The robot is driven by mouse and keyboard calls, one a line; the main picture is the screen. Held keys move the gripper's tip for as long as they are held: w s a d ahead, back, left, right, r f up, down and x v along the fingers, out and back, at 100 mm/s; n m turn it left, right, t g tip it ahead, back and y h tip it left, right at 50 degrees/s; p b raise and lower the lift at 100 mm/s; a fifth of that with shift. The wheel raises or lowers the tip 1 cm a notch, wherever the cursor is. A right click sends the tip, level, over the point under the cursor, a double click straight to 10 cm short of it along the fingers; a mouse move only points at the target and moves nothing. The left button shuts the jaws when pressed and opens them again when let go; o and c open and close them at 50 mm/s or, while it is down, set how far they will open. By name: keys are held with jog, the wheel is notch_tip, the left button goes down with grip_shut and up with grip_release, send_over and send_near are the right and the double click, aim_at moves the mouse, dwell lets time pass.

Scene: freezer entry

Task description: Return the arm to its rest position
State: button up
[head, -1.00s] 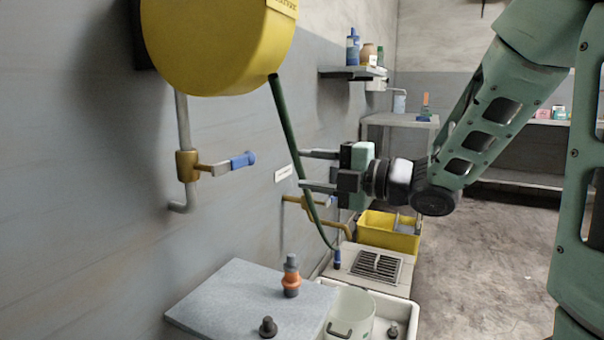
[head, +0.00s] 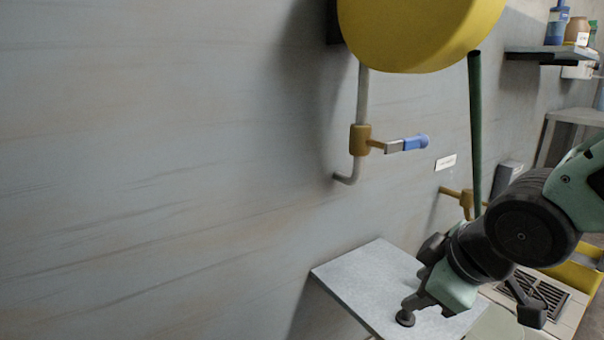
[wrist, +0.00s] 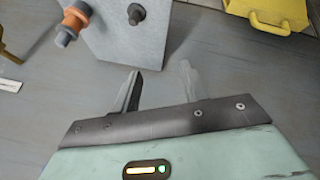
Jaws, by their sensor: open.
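My gripper shows in the wrist view (wrist: 158,82) with its two fingers apart and nothing between them. In the head view my arm is bent at the lower right, with the gripper end in front of the grey bench (head: 365,278); its fingertips are not clear there. My arm hides part of the bench in the head view.
A yellow reel (head: 420,30) hangs on the wall with a green hose (head: 475,120) beneath it. A blue-handled valve (head: 405,144) juts from the wall. A shelf with bottles (head: 545,52) is at upper right.

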jog(key=s+a+f+m+g+h, duration=0.1)
jog(key=s+a+m+g, duration=0.15)
jog(key=s, duration=0.45)
jog(key=s+a+f+m+g, duration=0.1)
jog(key=s+f+g, duration=0.15)
jog(key=s, duration=0.55)
notch_tip(320, 180, up, 26)
jog(key=g+p, duration=0.1)
jog(key=p, duration=2.4)
jog(key=shift+s+h, duration=0.25)
jog(key=shift+h, duration=0.05)
jog(key=shift+a+f, duration=0.1)
